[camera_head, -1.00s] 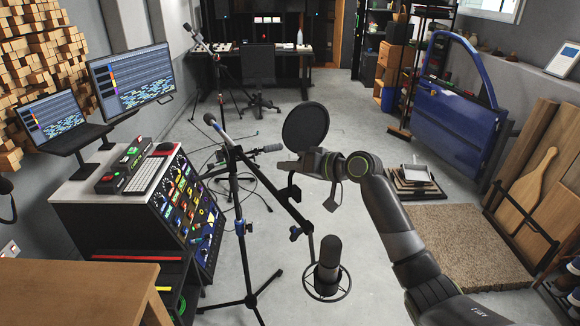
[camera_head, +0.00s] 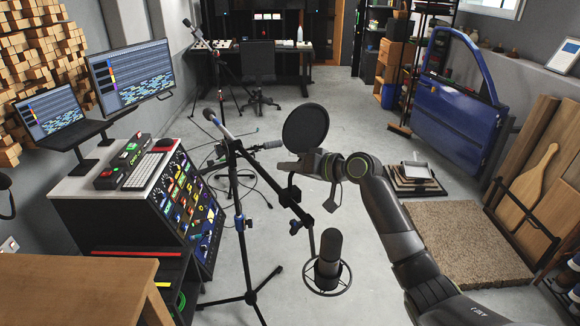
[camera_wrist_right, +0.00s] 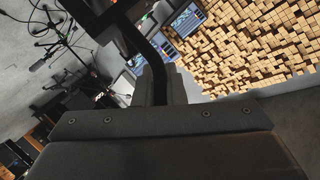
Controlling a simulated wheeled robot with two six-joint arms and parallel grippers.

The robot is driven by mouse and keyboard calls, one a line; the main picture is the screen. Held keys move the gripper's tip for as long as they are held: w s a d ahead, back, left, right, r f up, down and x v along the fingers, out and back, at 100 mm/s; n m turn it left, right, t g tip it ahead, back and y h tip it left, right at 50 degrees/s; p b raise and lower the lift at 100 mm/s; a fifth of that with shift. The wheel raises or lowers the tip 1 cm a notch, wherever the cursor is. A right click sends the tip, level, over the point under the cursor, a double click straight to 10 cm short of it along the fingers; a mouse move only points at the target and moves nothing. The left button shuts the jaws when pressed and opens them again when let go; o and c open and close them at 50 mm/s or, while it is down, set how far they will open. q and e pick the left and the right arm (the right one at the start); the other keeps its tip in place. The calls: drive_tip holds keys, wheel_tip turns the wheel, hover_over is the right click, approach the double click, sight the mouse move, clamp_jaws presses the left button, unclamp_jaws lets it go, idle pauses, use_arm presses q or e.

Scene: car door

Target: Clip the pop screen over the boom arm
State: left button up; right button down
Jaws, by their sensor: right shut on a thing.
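The pop screen, a round black disc (camera_head: 305,127), stands upright above my right gripper (camera_head: 292,168) in the head view. My right gripper is shut on the pop screen's holder. In the right wrist view a dark curved bar (camera_wrist_right: 148,50) rises in front of the gripper; the disc cannot be made out there. The black boom arm (camera_head: 272,192) slopes down to the right from its tripod stand (camera_head: 242,225), just below and left of the gripper. A dark microphone (camera_head: 329,248) in a ring mount is at its lower end. Contact between holder and boom arm cannot be told. My left gripper is out of view.
A control console (camera_head: 185,205) with knobs stands to the left, with a laptop (camera_head: 50,115) and a monitor (camera_head: 130,75) above. A wooden table corner (camera_head: 75,285) is at lower left. A blue car door (camera_head: 455,110) and a brown mat (camera_head: 455,240) are on the right.

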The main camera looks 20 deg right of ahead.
drive_tip(key=shift+f+b, duration=0.55)
drive_tip(key=shift+f, duration=0.3)
drive_tip(key=c, duration=1.4)
unclamp_jaws()
drive_tip(key=shift+s+d, duration=0.15)
drive_tip(key=b+v, duration=0.4)
drive_tip(key=v, duration=1.3)
